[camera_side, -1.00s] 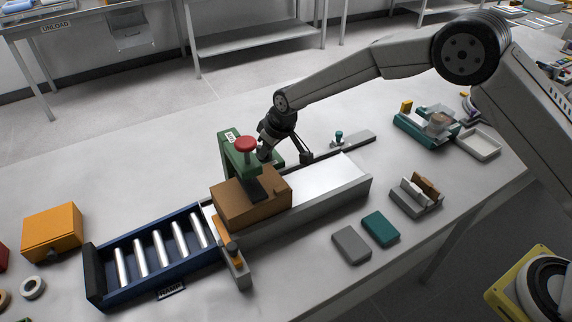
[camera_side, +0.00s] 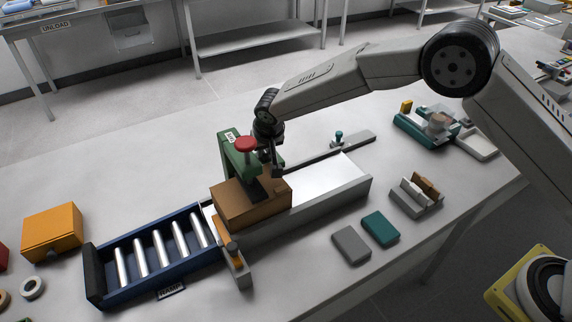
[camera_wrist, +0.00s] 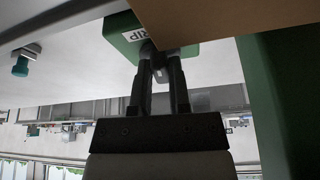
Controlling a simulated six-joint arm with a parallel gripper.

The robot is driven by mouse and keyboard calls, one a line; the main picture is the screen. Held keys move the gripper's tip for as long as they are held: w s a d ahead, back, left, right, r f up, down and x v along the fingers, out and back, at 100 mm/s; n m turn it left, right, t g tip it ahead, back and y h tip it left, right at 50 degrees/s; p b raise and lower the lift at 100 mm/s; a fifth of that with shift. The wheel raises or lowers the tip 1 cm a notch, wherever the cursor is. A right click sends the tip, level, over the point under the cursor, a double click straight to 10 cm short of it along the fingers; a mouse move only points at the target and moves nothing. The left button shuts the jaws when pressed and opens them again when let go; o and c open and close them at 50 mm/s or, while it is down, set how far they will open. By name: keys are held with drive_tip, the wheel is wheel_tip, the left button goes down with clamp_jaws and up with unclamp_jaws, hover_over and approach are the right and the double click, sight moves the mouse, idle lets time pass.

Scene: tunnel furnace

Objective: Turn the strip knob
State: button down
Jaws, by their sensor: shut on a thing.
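The green stand (camera_side: 228,160) with a white label, which reads "RIP" in the wrist view (camera_wrist: 135,34), stands behind the brown box (camera_side: 238,205). A red round knob (camera_side: 245,143) sits on top of it. My gripper (camera_side: 274,168) is just right of the red knob, apart from it, pointing down at the stand. In the wrist view, my gripper (camera_wrist: 165,52) has its fingers close together at the green block beside the label, with a small grey piece (camera_wrist: 158,74) between them. It is shut on what seems to be the strip knob, mostly hidden by the fingers.
The brown box sits on the metal conveyor bed, close to my fingers, and fills the top of the wrist view (camera_wrist: 215,14). A blue roller ramp (camera_side: 150,250) lies left, an orange box (camera_side: 52,230) beyond. A grey block (camera_side: 351,244) and a teal block (camera_side: 380,228) lie in front.

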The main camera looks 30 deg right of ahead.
drive_tip(key=shift+a+f+m+h, duration=0.1)
drive_tip(key=shift+m+h, duration=0.2)
drive_tip(key=shift+m, duration=0.3)
drive_tip(key=shift+s, duration=0.1)
drive_tip(key=c, duration=0.6)
unclamp_jaws()
